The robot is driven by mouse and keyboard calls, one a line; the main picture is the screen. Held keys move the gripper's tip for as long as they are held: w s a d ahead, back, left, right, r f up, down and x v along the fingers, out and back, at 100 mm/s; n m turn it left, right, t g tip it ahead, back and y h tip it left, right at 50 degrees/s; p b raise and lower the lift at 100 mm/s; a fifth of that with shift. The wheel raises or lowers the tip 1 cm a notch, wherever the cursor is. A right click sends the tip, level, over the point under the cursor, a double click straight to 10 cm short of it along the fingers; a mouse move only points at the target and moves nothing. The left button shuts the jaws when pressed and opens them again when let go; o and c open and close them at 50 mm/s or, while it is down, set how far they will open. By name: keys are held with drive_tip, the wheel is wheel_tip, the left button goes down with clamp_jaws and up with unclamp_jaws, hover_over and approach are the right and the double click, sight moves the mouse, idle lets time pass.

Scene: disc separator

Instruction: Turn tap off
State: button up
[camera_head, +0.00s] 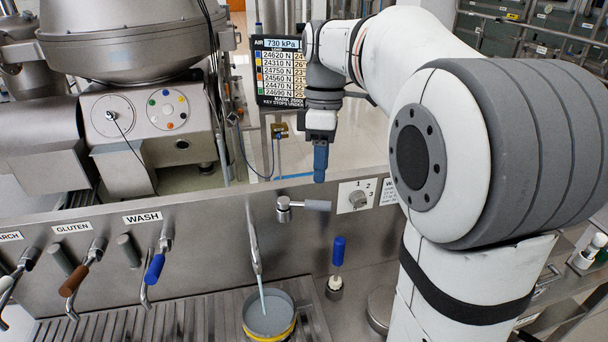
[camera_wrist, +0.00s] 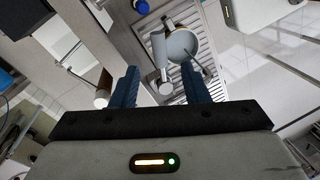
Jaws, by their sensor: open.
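The tap (camera_head: 284,208) is on the steel panel, with a grey-gripped lever (camera_head: 318,205) pointing right. Below it a metal spout (camera_head: 254,250) lets a pale stream (camera_head: 262,297) run into a bucket (camera_head: 256,336) with a yellow band. My gripper (camera_head: 320,172) hangs pointing down above the lever, apart from it; in this view its blue fingers overlap each other. In the wrist view my gripper (camera_wrist: 160,88) is open with nothing between its fingertips. A grey grip (camera_wrist: 158,47) and the round bucket (camera_wrist: 182,47) show beyond the fingers.
Several lever valves, including a blue-handled one (camera_head: 154,268) under the WASH label (camera_head: 142,218), line the panel at left. A blue-handled brush (camera_head: 338,252) stands right of the bucket. A display (camera_head: 279,72) stands behind my gripper.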

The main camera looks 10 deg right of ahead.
sight(319, 201)
drive_tip(key=shift+n, duration=0.3)
drive_tip(key=f, duration=0.4)
drive_tip(key=s+f, duration=0.1)
drive_tip(key=f, duration=0.2)
drive_tip(key=shift+a+p, duration=0.2)
drive_tip(key=shift+p, duration=0.2)
drive_tip(key=shift+c, duration=0.3)
clamp_jaws()
